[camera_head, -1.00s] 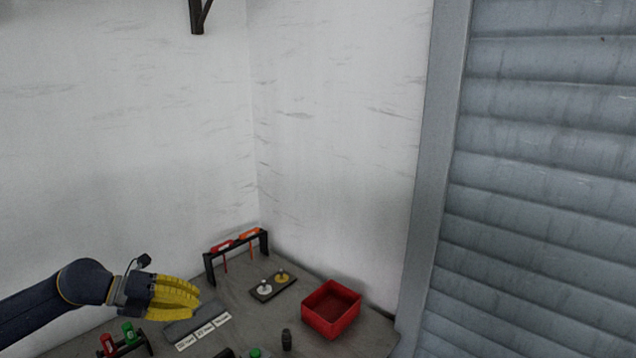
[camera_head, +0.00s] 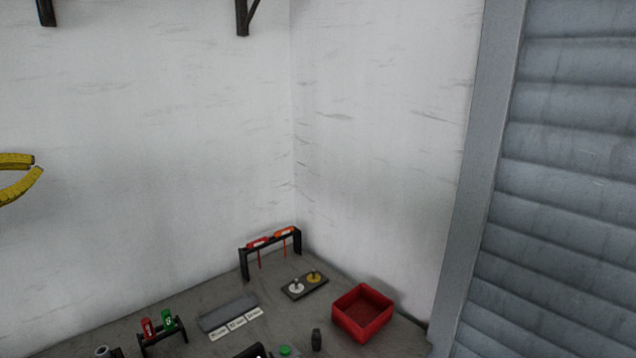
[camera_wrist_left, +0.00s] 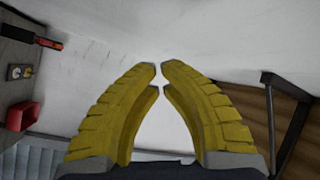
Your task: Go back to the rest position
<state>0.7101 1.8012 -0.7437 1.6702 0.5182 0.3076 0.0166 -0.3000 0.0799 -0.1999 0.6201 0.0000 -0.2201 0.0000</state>
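My left gripper (camera_head: 36,166) is at the left edge of the head view, raised in front of the white wall, high above the worktable (camera_head: 90,340). Only its yellow fingers show there. In the left wrist view the left gripper (camera_wrist_left: 160,68) has its curved fingers bent together, tips almost meeting, with nothing between them. My right gripper is in neither current view.
On the table are a red bin (camera_head: 362,313), a black rack with red and orange tools (camera_head: 270,246), a small plate with two knobs (camera_head: 304,285), a grey labelled tray (camera_head: 226,313), and a stand with red and green items (camera_head: 160,330). Dark brackets (camera_wrist_left: 285,115) are on the wall.

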